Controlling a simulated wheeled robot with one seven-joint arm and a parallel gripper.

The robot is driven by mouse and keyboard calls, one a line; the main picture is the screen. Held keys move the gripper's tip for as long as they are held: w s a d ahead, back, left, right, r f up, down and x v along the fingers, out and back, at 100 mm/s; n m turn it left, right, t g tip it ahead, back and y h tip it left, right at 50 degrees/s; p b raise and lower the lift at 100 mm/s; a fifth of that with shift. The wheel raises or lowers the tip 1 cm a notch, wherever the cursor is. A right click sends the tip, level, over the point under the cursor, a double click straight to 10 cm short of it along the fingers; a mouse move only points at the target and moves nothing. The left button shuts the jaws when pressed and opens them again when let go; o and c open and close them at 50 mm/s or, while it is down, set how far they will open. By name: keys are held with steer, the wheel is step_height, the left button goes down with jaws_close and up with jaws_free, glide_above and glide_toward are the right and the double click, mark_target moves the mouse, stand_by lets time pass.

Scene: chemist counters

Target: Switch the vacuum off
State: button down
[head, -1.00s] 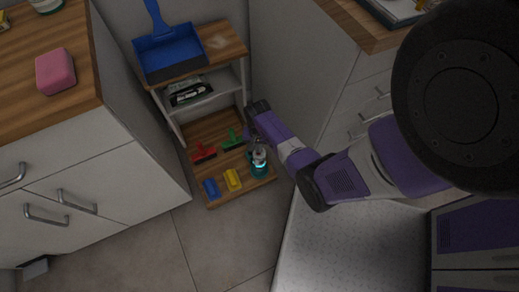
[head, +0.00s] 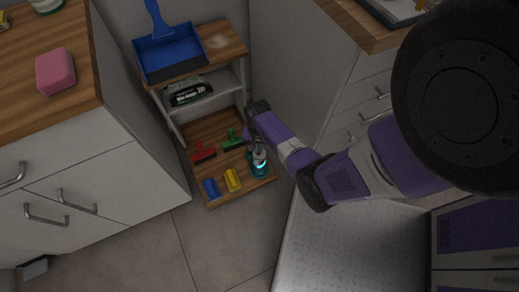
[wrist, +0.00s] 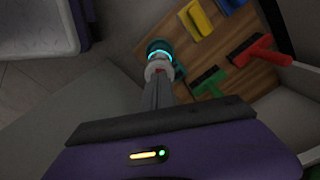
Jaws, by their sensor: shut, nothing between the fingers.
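The vacuum (head: 260,168) is a small teal upright device with a grey top and a glowing cyan ring. It stands at the front right of the low wooden shelf. In the wrist view its teal body and lit ring (wrist: 159,48) show just beyond my fingertips. My gripper (wrist: 156,76) is shut, its grey fingers pointing at the vacuum's top, with nothing held. The fingers hide part of that top; I cannot tell whether they touch it. In the head view my arm comes in from the right and the fingers are hard to make out.
A blue dustpan (head: 168,52) rests on top of the unit. Counters stand close on both sides.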

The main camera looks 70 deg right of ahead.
steer(key=shift+f+b, duration=0.7)
steer(key=shift+f, duration=0.2)
stand_by(0.9)
steer(key=shift+r, duration=0.15)
step_height(320, 180, up, 7)
steer(key=p, duration=0.7)
stand_by(0.7)
